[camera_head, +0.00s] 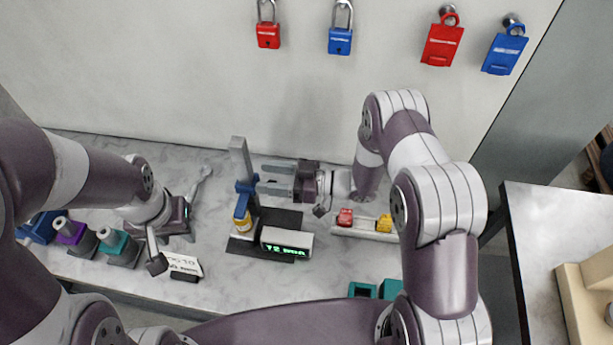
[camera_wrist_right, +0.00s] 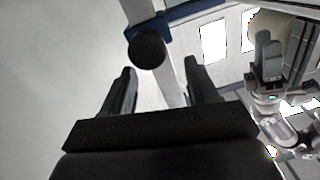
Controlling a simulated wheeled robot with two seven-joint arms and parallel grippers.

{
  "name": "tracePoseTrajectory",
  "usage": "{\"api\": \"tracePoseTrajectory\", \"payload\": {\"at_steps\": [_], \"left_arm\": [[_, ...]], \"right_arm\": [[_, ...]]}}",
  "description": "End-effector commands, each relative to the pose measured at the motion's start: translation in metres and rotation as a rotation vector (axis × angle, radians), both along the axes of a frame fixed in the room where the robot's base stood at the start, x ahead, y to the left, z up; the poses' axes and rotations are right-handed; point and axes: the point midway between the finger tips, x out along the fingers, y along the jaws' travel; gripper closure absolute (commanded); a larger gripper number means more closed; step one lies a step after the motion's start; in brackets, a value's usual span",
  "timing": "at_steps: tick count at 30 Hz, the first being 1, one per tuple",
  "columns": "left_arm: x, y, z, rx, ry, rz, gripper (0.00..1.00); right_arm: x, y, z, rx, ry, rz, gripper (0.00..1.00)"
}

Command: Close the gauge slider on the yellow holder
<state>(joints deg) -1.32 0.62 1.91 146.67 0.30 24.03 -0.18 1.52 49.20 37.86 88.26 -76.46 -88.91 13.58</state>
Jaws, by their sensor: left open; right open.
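The gauge stands on a dark base (camera_head: 286,218), with a tall grey column (camera_head: 239,153) and a blue slider (camera_head: 246,187) partway up it. A yellow holder (camera_head: 242,222) sits below the slider at the column's foot. My right gripper (camera_head: 266,178) is open, its fingers pointing left toward the slider. In the right wrist view, a round black knob (camera_wrist_right: 147,50) and part of the blue slider (camera_wrist_right: 188,12) show just beyond the open fingers (camera_wrist_right: 160,90). Contact cannot be told. My left gripper (camera_head: 190,212) is open, low over the table, left of the gauge.
A display (camera_head: 287,243) with green digits stands in front of the gauge. A rack with red (camera_head: 345,217) and yellow (camera_head: 384,223) pieces is to the right. Purple (camera_head: 71,231) and teal (camera_head: 113,242) items, a wrench (camera_head: 203,178) and a white tag (camera_head: 184,264) lie left.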

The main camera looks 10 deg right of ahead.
Motion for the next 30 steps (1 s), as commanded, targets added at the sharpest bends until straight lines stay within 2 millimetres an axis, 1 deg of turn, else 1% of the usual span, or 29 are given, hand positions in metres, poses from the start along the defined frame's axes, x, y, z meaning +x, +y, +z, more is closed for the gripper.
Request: {"api": "tracePoseTrajectory", "payload": {"at_steps": [1,9,12,15,20,30], "left_arm": [[0.0,0.0,-0.007,0.0,0.0,0.0,0.57],[0.0,0.0,-0.021,0.0,0.0,0.0,0.57],[0.0,0.0,-0.024,0.0,0.0,0.0,0.57],[0.0,0.0,-0.025,0.0,0.0,0.0,0.57],[0.0,0.0,-0.025,0.0,0.0,0.0,0.57],[0.0,0.0,-0.025,0.0,0.0,0.0,0.57]], "right_arm": [[-0.001,-0.004,0.008,0.0,-0.004,-0.002,0.41],[-0.038,-0.066,0.049,-0.001,-0.003,-0.006,0.41],[-0.049,-0.083,0.062,-0.001,-0.001,-0.004,0.41],[-0.056,-0.094,0.07,0.0,-0.002,-0.003,0.41],[-0.06,-0.1,0.076,0.0,0.001,-0.001,0.41],[-0.06,-0.1,0.076,0.0,0.001,0.0,0.41]]}}
